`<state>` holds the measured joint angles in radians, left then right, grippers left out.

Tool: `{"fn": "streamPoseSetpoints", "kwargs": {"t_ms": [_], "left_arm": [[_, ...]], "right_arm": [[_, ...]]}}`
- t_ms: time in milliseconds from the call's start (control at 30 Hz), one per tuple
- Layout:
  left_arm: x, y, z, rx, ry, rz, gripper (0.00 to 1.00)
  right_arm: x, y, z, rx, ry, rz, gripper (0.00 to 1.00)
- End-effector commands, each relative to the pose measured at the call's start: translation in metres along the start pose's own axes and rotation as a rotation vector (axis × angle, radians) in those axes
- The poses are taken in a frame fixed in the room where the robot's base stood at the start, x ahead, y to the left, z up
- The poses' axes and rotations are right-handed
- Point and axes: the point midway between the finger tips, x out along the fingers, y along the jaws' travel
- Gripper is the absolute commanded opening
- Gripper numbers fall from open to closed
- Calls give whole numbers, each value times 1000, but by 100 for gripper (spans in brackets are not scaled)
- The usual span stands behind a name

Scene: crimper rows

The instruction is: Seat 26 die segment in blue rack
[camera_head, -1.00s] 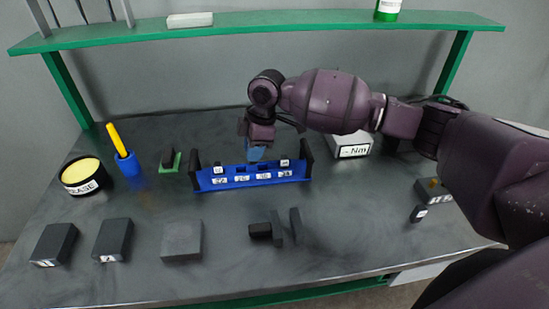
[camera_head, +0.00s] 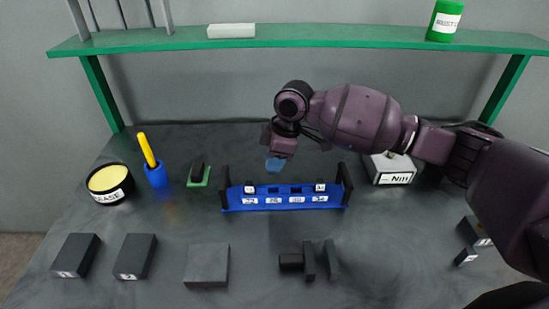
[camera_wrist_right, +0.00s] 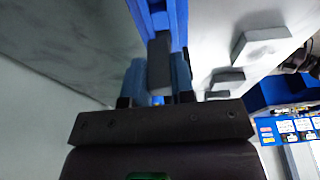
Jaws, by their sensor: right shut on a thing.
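The blue rack (camera_head: 234,206) lies across the middle of the bench between two black end posts. Dark pieces with white labels stand in its leftmost and rightmost slots; the middle slots look empty. Its front numbers are too small to read surely. My right gripper (camera_head: 276,163) is above and slightly behind the rack, left of its middle, fingers down. In the right wrist view, its blue fingers (camera_wrist_right: 158,82) are shut on a dark grey block, the die segment (camera_wrist_right: 160,62), with the blue rack (camera_wrist_right: 182,22) beyond. The head view does not show the segment clearly. My left gripper is out of view.
Dark blocks (camera_head: 207,264) line the front of the bench. A grease tin (camera_head: 109,182), a blue cup (camera_head: 156,176) with a yellow stick and a green-based piece (camera_head: 199,176) stand left. A grey Nm box (camera_head: 391,168) stands right. A green shelf (camera_head: 300,37) spans the back.

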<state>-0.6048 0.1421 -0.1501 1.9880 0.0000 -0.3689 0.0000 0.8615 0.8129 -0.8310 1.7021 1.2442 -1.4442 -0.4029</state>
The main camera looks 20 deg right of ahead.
Motion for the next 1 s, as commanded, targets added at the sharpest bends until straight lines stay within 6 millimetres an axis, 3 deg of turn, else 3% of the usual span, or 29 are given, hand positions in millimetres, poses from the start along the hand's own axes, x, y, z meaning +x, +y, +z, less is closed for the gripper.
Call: {"fn": "streamPoseSetpoints", "kwargs": {"t_ms": [200,700,1000], "left_arm": [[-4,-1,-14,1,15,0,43],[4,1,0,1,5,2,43],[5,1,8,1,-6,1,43]], "right_arm": [[-2,0,-1,-2,2,2,0],[41,0,10,0,0,0,0],[56,0,14,-1,1,0,0]]}}
